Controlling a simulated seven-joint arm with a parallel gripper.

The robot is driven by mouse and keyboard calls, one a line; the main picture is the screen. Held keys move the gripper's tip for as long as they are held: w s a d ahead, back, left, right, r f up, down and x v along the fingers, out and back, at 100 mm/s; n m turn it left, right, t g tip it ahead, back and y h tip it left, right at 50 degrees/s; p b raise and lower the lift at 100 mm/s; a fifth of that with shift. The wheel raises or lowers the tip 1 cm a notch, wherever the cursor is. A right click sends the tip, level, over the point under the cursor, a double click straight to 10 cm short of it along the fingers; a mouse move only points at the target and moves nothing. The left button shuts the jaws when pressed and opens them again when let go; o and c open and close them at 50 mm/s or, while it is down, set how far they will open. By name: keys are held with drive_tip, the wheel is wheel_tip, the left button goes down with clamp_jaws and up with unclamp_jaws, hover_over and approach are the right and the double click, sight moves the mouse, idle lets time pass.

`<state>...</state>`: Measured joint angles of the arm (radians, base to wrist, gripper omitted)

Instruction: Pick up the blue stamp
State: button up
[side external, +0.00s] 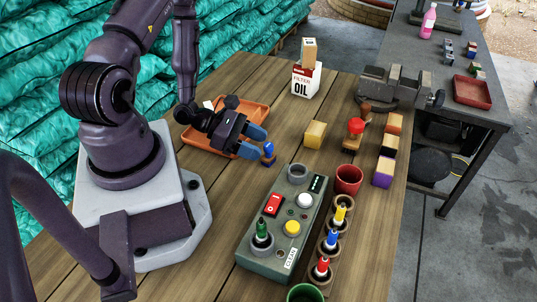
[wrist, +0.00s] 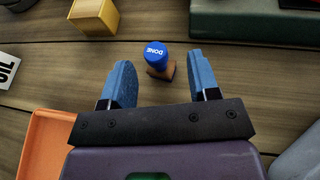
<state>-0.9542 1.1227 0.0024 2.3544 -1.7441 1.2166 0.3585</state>
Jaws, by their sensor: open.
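The blue stamp (side external: 268,153) stands on the wooden table beside the orange tray. In the wrist view, the blue stamp (wrist: 157,57) shows a round blue top marked "DONE" above a small brown base. My gripper (side external: 263,142) is low over the table with its blue fingers pointing at the stamp. In the wrist view, my gripper (wrist: 162,75) is open, with one finger on each side of the stamp's near side. The stamp lies between and slightly beyond the fingertips, and nothing is held.
An orange tray (side external: 248,150) lies beneath and behind my gripper. A yellow block (side external: 315,135) is nearby. A green-grey control box (side external: 252,254) with buttons stands in front.

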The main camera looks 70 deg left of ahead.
sight(269, 154)
drive_tip(key=shift+x, duration=2.65)
drive_tip(key=shift+w+a+r, duration=0.1)
drive_tip(key=shift+w+a, duration=0.05)
drive_tip(key=shift+a, duration=0.05)
drive_tip(key=c, duration=1)
